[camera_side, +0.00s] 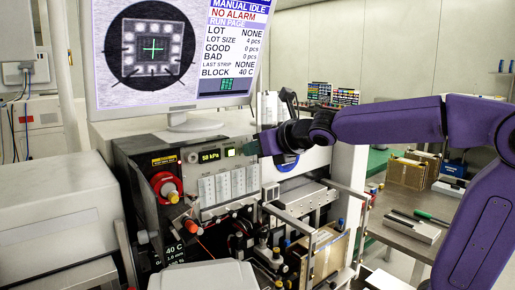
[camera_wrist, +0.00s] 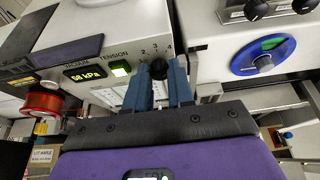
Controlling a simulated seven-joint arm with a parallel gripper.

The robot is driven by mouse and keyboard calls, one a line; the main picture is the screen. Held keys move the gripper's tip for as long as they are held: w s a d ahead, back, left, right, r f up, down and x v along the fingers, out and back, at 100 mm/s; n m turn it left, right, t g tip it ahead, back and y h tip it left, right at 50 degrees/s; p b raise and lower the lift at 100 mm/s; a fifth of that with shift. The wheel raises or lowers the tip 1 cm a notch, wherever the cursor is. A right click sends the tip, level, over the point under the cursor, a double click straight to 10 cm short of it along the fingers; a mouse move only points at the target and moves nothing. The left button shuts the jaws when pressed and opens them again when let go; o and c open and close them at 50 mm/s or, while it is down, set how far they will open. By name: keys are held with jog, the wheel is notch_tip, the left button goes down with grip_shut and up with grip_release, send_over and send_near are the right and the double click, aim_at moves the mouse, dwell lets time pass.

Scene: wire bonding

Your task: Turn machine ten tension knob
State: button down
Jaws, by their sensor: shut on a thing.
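The tension knob (camera_wrist: 158,69) is a small black knob on the machine's pale front panel, below the printed word TENSION and a dial marked 2, 3, 4. My gripper (camera_wrist: 160,75) has its two blue fingers shut on the knob, one on each side. In the side view my gripper (camera_side: 254,147) reaches in from the right to the panel's right end. The knob is hidden there behind the fingers and wrist.
A red spool (camera_side: 166,187) sits left of the panel. A monitor (camera_side: 180,50) stands above. A blue-ringed dial (camera_wrist: 263,56) is to the right. Rails and a brown box (camera_side: 330,250) stand below my arm.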

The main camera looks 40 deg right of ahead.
jog(key=shift+d+m+y, duration=0.15)
jog(key=shift+m+y, duration=0.55)
jog(key=shift+m, duration=0.3)
jog(key=c, duration=1)
grip_release()
jog(key=v, duration=1.7)
jog(key=shift+s+d, duration=0.1)
jog(key=shift+s, duration=0.15)
